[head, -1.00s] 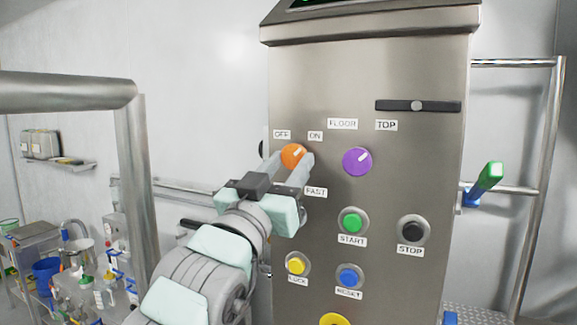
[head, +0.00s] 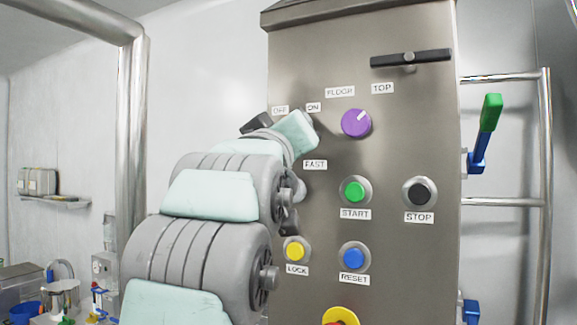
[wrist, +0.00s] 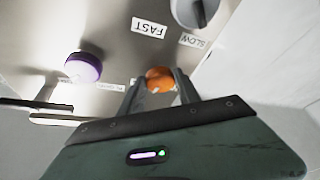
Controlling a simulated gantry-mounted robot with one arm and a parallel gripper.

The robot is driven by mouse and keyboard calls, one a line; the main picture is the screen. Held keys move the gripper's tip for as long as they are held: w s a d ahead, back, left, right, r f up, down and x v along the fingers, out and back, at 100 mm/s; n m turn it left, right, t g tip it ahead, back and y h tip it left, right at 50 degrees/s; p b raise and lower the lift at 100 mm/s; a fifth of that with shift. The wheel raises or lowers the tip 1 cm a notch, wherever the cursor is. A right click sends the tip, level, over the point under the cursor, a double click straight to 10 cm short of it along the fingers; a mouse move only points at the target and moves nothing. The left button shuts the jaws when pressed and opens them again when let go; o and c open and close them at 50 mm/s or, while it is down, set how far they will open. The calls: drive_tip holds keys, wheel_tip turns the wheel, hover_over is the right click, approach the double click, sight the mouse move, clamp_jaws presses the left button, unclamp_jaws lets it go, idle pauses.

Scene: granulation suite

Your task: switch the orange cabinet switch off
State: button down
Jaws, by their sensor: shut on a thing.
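The orange switch knob (wrist: 160,74) shows in the wrist view between the two grey fingers of my gripper (wrist: 161,86), which is shut on it. A small pale mark shows on the knob, but its exact pointing direction is hard to tell. In the head view my gripper (head: 300,132) and wrist cover the knob, just below the OFF label (head: 280,110) and the ON label (head: 314,107). The fingertips are hidden there. The steel cabinet (head: 425,130) carries the switch.
A purple knob (head: 356,123) sits right of my gripper. Below are the green START (head: 354,190), black STOP (head: 419,192), yellow LOCK (head: 294,250) and blue RESET (head: 354,256) buttons. A black handle (head: 411,58) crosses the upper right panel. A grey selector (wrist: 194,12) shows near SLOW.

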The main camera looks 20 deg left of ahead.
drive_tip(key=n+g+y+p, duration=0.1)
drive_tip(key=n, duration=0.3)
drive_tip(key=n+g+y+p, duration=0.1)
drive_tip(key=n+g+p, duration=0.1)
drive_tip(key=n, duration=0.3)
drive_tip(key=r+n+g+p, duration=0.1)
drive_tip(key=n, duration=0.3)
drive_tip(key=shift+d+n+g+y+p, duration=0.3)
drive_tip(key=shift+y+p, duration=0.05)
drive_tip(key=shift+y, duration=0.05)
drive_tip(key=c, duration=0.9)
unclamp_jaws()
drive_tip(key=shift+o, duration=0.2)
